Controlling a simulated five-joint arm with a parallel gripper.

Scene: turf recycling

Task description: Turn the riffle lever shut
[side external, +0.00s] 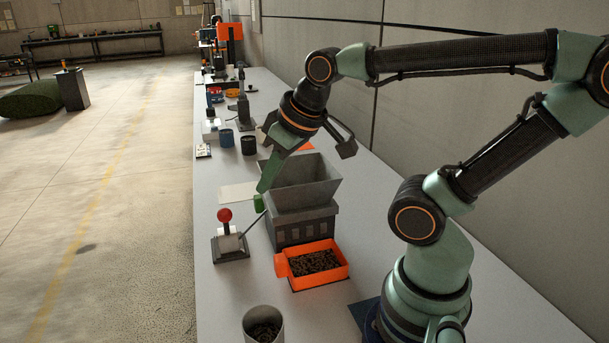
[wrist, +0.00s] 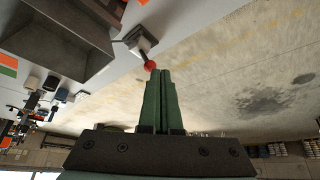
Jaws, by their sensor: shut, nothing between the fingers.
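The riffle lever has a red ball knob (side external: 225,215) and stands about upright on a small dark base (side external: 230,249) with a pale block. A thin rod runs from it toward the grey riffle box (side external: 305,226), which has an open hopper (side external: 303,183) on top. My gripper (side external: 260,191) points down beside the hopper's left side, above and to the right of the knob. It is shut and empty. In the wrist view the knob (wrist: 149,65) appears just beyond the fingertips (wrist: 160,71), with no clear grip on it.
An orange tray (side external: 297,276) of dark granules sits in front of the riffle box. A metal cup (side external: 263,326) stands at the near edge. Dark cups (side external: 248,145) and other gear stand farther back. The bench's left edge is close to the lever base.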

